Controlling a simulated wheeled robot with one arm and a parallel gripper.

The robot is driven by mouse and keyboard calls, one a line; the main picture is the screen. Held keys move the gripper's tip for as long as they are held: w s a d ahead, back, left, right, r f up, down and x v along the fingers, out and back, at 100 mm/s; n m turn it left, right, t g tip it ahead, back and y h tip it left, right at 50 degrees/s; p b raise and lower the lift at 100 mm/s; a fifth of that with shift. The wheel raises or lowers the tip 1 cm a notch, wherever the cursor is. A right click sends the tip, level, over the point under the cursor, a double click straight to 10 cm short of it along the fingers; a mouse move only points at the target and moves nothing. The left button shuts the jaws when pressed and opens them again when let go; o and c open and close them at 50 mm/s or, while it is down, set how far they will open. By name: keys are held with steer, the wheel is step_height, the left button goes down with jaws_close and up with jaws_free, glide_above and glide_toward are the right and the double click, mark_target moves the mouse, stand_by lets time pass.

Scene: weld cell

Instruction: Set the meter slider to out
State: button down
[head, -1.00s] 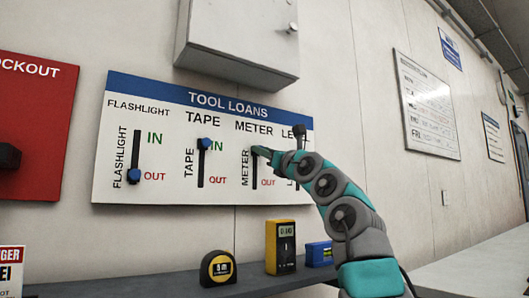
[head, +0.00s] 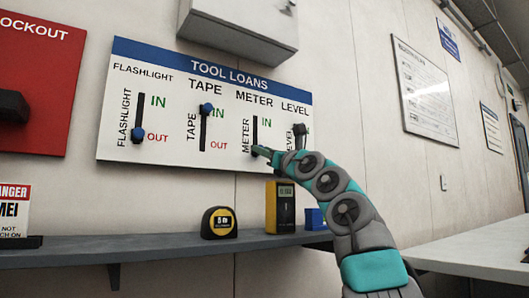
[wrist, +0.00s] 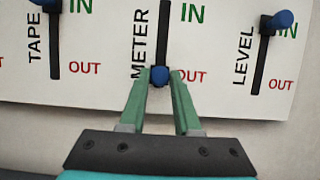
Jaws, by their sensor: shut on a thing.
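The tool loans board (head: 150,73) hangs on the wall with several vertical slider slots, each marked IN above and OUT below. The blue meter slider knob (wrist: 160,77) is at the bottom of its slot, level with the OUT word, in the wrist view. My gripper (wrist: 161,74) is shut on that knob, with a green finger on each side. In the head view my gripper (head: 263,152) hides the knob and the meter's OUT label.
The tape knob (head: 206,107) and level knob (wrist: 282,20) are up at IN. The flashlight knob (head: 138,134) is at OUT. A shelf (head: 150,252) below holds a tape measure (head: 219,223) and a yellow meter (head: 280,208). A grey cabinet (head: 240,25) hangs above.

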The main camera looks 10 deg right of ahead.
steer(key=shift+w+f, duration=0.15)
steer(key=shift+f, duration=0.1)
steer(key=c, duration=1)
jaws_free()
steer(key=o, duration=0.4)
steer(key=shift+r, duration=0.1)
steer(key=b+v, duration=0.6)
steer(key=shift+s+d+f, duration=0.15)
steer(key=shift+s+f, duration=0.1)
steer(key=shift+s, duration=0.05)
steer(key=shift+s+d+f+b, duration=0.1)
steer(key=shift+s+d+b, duration=0.15)
steer(key=shift+s, duration=0.25)
steer(key=shift+s, duration=0.1)
